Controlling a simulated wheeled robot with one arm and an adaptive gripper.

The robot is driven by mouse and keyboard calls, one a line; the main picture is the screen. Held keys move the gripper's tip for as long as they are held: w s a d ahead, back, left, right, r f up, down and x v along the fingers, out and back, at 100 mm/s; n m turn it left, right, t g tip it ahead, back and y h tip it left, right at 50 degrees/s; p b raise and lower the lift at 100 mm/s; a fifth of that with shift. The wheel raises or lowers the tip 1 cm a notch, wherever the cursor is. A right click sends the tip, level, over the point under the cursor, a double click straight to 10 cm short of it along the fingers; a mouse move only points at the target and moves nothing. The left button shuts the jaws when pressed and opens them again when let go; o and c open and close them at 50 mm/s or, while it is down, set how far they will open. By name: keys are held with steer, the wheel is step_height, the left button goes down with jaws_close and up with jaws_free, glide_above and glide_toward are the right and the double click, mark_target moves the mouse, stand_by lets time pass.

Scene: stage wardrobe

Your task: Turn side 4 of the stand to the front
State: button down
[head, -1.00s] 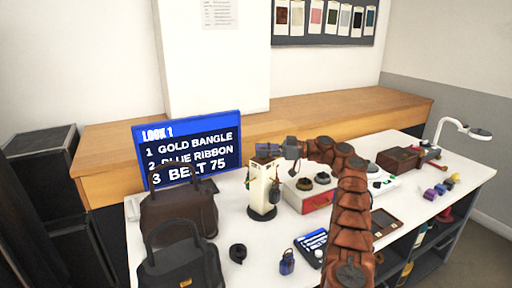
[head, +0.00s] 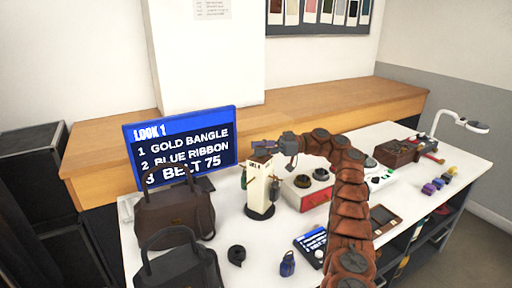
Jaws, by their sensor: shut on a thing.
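The stand (head: 258,185) is a cream upright block on a round black base, near the middle of the white table in the head view. Small dark items hang on its sides. My gripper (head: 270,149) is at the top of the stand, shut on it, with my brown segmented arm reaching in from the right. The gripper covers part of the stand's top. I cannot read any side number on the stand.
A screen (head: 182,147) listing look 1 stands behind. Two handbags, brown (head: 178,215) and black (head: 178,265), stand left. A black roll (head: 236,255), blue padlock-like item (head: 287,263) and dark keypad (head: 311,242) lie in front. A red-fronted box (head: 314,198) stands right of the stand.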

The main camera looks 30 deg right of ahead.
steer(key=shift+f, duration=0.15)
steer(key=c, duration=0.9)
jaws_free()
steer(key=shift+d, duration=0.1)
steer(key=shift+c, duration=0.2)
steer(key=shift+o, duration=1.4)
